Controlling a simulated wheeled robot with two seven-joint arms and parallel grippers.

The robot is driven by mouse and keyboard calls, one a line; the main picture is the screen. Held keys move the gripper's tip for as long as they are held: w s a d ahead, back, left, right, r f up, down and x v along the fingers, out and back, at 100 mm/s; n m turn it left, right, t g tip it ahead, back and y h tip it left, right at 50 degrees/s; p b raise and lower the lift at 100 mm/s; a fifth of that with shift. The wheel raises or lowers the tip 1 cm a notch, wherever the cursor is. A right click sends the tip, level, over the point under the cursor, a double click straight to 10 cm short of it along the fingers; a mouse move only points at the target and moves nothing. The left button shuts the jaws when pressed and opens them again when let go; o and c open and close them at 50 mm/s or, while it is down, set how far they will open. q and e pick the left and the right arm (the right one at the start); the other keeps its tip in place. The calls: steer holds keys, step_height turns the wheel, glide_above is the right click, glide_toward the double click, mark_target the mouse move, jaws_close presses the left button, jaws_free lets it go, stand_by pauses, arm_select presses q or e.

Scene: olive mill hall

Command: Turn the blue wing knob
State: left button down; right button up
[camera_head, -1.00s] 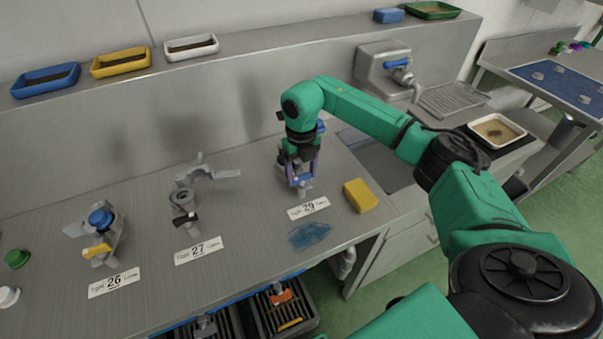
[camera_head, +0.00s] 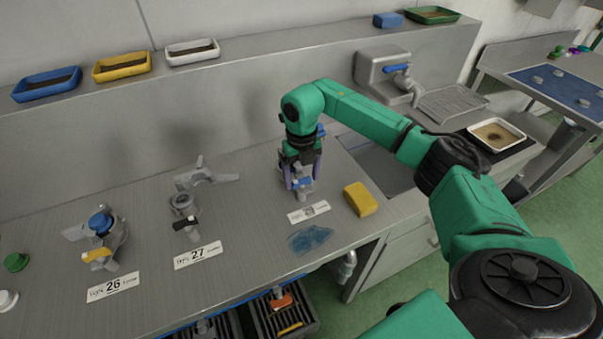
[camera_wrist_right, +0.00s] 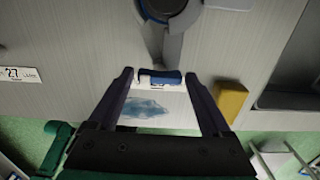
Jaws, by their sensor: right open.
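The blue wing knob (camera_head: 303,183) is on the grey fitting behind the right-hand number plate (camera_head: 309,212), mostly hidden by my right gripper in the head view. In the right wrist view the knob (camera_wrist_right: 160,77) shows as a short blue bar, lying crosswise in front of a grey stem. My right gripper (camera_head: 300,182) points down over this fitting. In the right wrist view its jaws (camera_wrist_right: 158,76) are open, one finger on each side of the knob, with a gap to both. I cannot tell how far the fingertips reach down. My left gripper is not in view.
A yellow block (camera_head: 360,199) and a blue translucent patch (camera_head: 310,238) lie close to the fitting. Fittings with a black handle (camera_head: 185,222) and a yellow handle (camera_head: 97,255) stand to the left. A sink basin (camera_head: 382,165) is to the right.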

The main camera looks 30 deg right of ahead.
mark_target(301, 179)
steer(key=shift+r, duration=0.55)
step_height(301, 179, up, 14)
steer(key=b, duration=0.2)
steer(key=shift+f, duration=0.2)
steer(key=shift+f, duration=0.15)
